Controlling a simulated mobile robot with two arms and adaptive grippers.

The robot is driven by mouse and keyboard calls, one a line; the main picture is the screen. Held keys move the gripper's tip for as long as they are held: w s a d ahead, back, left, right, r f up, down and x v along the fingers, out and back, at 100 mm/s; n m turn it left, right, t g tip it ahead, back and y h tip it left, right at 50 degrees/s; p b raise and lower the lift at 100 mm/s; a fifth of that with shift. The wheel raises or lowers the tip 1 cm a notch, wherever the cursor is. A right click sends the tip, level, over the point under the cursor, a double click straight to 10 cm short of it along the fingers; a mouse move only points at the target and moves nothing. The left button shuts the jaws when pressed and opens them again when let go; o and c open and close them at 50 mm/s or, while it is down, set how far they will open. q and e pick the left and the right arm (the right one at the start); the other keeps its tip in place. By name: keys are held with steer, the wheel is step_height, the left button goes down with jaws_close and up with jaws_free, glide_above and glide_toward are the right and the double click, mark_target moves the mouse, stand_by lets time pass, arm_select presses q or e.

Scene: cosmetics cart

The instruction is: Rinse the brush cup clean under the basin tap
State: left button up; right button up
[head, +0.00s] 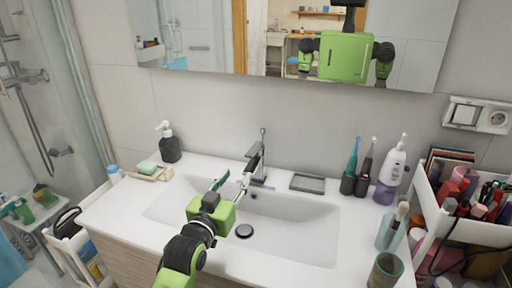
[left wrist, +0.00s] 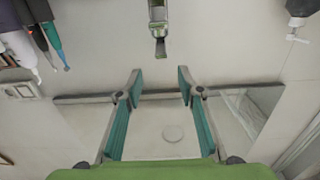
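A clear bluish cup (head: 390,232) with brushes (head: 401,212) in it stands on the counter right of the basin. A darker cup with a teal rim (head: 385,271) stands in front of it; I cannot tell which is the brush cup. The tap (head: 256,160) stands at the basin's back edge and shows at the top of the left wrist view (left wrist: 158,28). My left gripper (head: 232,182) is over the basin (head: 290,232), just in front of the tap. Its fingers (left wrist: 158,80) are wide apart with nothing between them. No running water shows. My right gripper is not in view.
Toothbrushes (head: 350,170), a white and purple bottle (head: 391,175) and a crowded cosmetics rack (head: 424,205) stand to the right. A dark soap pump (head: 169,147) and a soap dish (head: 150,172) stand at the left. The basin's floor around the drain (head: 244,231) is clear.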

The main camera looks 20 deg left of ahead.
mark_target(248, 156)
arm_select(q)
steer(key=w, duration=0.4)
steer(key=w+p, duration=0.1)
steer(key=w, duration=0.3)
steer(key=w+p, duration=0.1)
steer(key=w, duration=0.3)
steer(key=shift+d+r, duration=0.15)
steer(key=shift+r, duration=0.15)
steer(key=shift+w, duration=0.65)
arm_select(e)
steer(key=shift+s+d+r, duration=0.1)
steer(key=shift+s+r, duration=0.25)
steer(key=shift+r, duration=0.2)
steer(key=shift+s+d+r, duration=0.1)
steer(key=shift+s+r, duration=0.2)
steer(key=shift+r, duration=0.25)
arm_select(q)
steer(key=shift+c, duration=0.4)
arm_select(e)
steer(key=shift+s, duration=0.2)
